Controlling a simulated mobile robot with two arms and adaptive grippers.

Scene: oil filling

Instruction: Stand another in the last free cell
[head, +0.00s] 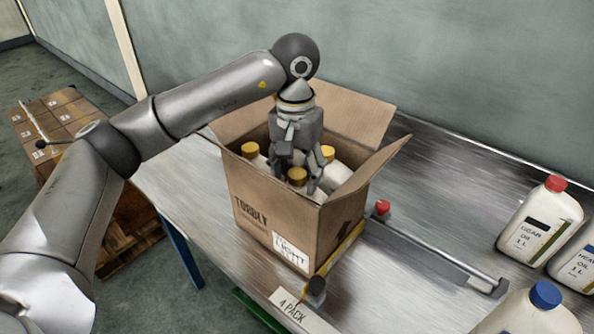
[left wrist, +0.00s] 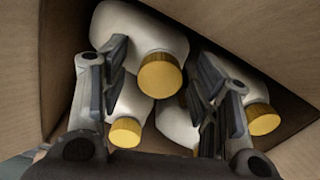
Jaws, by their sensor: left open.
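An open cardboard box (head: 262,200) stands on the metal table. Several white bottles with yellow caps are in it, one cap (head: 250,149) at its left, one (head: 328,153) at its right, one (head: 297,175) at the front. My left gripper (head: 297,183) reaches down into the box with its fingers open. In the left wrist view, one white bottle (left wrist: 150,35) with its yellow cap lies between the open fingers (left wrist: 160,62); other bottles (left wrist: 125,130) (left wrist: 262,118) sit lower. Cell dividers are not visible, and I cannot tell whether fingers touch a bottle. My right gripper is out of view.
Gear oil bottle with red cap (head: 540,222) and blue-capped bottle (head: 530,312) stand at right. A metal rail (head: 440,252) with a red knob runs beside the box. A "4 PACK" label (head: 300,310) is at the front edge. Packed cartons (head: 60,125) stand at left.

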